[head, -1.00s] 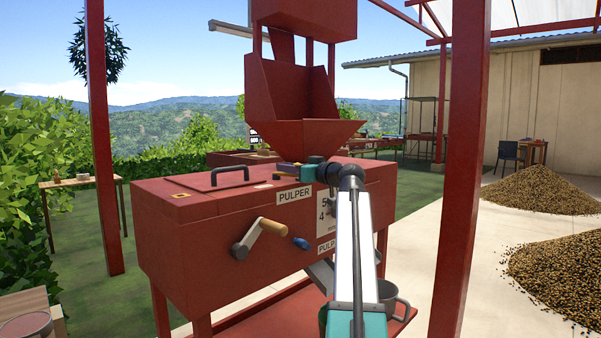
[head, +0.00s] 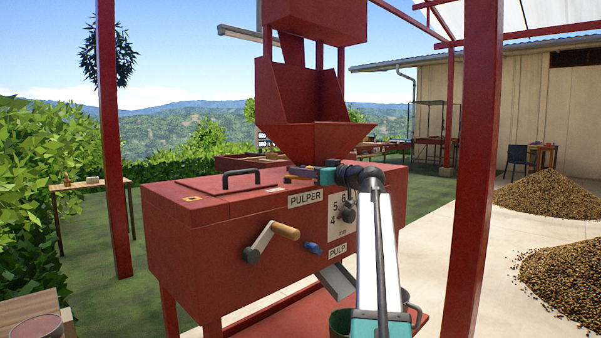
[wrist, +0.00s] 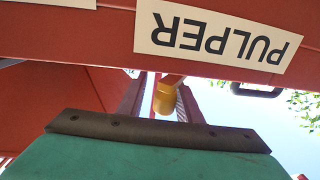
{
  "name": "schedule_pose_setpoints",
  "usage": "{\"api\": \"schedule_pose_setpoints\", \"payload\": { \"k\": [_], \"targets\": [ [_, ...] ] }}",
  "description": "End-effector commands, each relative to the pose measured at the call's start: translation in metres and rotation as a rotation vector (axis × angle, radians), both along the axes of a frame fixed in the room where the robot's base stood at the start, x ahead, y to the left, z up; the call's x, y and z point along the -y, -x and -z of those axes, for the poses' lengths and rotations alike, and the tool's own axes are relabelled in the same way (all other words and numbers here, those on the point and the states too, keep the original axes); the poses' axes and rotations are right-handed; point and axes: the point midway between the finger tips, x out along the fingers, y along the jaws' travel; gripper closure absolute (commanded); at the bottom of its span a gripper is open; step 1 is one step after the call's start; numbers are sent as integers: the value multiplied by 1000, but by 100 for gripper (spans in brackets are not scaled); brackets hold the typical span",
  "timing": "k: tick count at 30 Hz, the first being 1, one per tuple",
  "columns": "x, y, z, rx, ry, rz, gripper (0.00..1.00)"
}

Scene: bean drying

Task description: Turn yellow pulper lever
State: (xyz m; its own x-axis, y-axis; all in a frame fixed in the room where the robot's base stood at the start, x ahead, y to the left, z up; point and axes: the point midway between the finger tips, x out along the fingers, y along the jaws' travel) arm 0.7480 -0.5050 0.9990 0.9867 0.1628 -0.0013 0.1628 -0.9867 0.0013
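The yellow lever (wrist: 165,97) shows in the wrist view as a short yellow cylinder on a red arm. My gripper (wrist: 162,112) has its two dark fingers apart, one on each side of the lever, with thin strips of sky visible beside it. Contact cannot be made out. In the head view my gripper (head: 304,171) is above the front top edge of the red pulper (head: 200,235), by the hopper base. The lever is mostly hidden there behind the fingers. The white PULPER label (head: 306,199) is just below.
The red hopper (head: 310,135) rises behind my gripper. A crank with a tan grip (head: 286,230), a blue knob (head: 312,248) and a number dial (head: 336,212) are on the pulper's front. A red post (head: 473,180) stands close on the right.

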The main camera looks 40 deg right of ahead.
Motion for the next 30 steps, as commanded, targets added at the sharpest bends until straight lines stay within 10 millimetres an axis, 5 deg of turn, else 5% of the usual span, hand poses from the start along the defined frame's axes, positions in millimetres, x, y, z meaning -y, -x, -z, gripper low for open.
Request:
{"api": "schedule_pose_setpoints", "payload": {
  "k": [16,30],
  "targets": [
    [-5,4,-2,2,-1,-10,61],
    [5,66,-2,1,-1,-8,61]
  ]
}}
